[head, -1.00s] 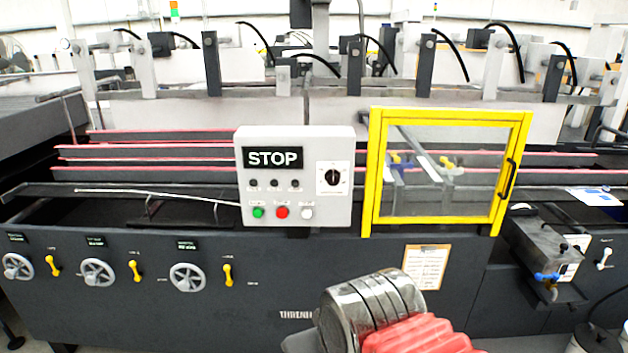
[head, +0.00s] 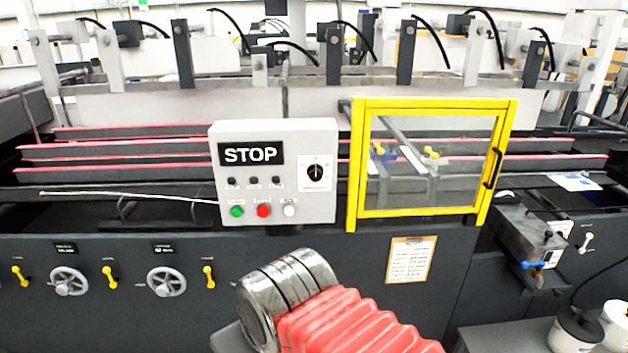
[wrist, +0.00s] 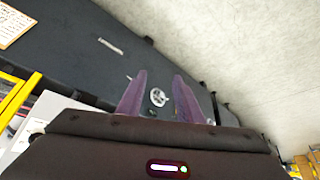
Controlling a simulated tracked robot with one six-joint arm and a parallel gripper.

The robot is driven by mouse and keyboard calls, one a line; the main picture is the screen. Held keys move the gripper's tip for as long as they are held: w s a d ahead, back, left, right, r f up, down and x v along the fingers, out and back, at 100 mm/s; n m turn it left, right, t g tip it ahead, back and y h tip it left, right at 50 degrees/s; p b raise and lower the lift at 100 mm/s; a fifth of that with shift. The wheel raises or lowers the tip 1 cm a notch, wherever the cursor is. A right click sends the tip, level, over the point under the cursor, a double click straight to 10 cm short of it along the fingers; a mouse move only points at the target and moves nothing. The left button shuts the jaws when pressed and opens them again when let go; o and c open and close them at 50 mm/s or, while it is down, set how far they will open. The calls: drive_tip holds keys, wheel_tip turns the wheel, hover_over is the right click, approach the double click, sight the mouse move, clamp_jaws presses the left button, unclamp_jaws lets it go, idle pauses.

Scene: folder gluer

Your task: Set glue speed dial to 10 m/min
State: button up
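A light grey control box (head: 325,140) stands at the machine front in the head view. Its display (head: 250,154) reads STOP. A black rotary dial (head: 316,173) sits on a white plate at the box's right; its pointer looks roughly upright, but the scale is too small to read. Green, red and white buttons line the box's lower edge. My gripper (wrist: 160,76) shows in the wrist view with two purplish fingers apart and nothing between them. It points along the dark machine front, with a handwheel (wrist: 158,97) beyond. The gripper is not visible in the head view.
A yellow-framed clear guard (head: 354,165) stands right of the box. A glue-unit-like grey box (head: 530,235) juts out at right, with a table (head: 500,338) holding white containers below it. Handwheels (head: 167,282) and yellow levers (head: 209,276) line the lower front.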

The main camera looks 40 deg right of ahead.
drive_tip(key=shift+o, duration=1.4)
drive_tip(key=shift+w+d, duration=0.15)
drive_tip(key=shift+w, duration=0.35)
drive_tip(key=w+d+t, duration=0.1)
drive_tip(key=w, duration=0.1)
drive_tip(key=w+d+m, duration=0.1)
drive_tip(key=w, duration=0.2)
drive_tip(key=w+d+t, duration=0.1)
drive_tip(key=w, duration=0.2)
drive_tip(key=shift+d+r+t+h, duration=0.2)
drive_tip(key=shift+t+h, duration=0.1)
drive_tip(key=shift+h, duration=0.1)
drive_tip(key=w+d+m+t+h, duration=0.2)
drive_tip(key=w+d+t, duration=0.1)
drive_tip(key=w+d, duration=0.45)
drive_tip(key=w+d+r+m+t+h, duration=0.1)
drive_tip(key=d+h, duration=0.1)
drive_tip(key=d, duration=0.4)
drive_tip(key=w+d+r+m+t+h, duration=0.1)
drive_tip(key=d+h, duration=0.2)
drive_tip(key=d, duration=0.3)
drive_tip(key=w+d+r+m+t+h, duration=0.1)
drive_tip(key=d+r+m+h, duration=0.1)
drive_tip(key=d, duration=0.4)
drive_tip(key=shift+t+h, duration=0.3)
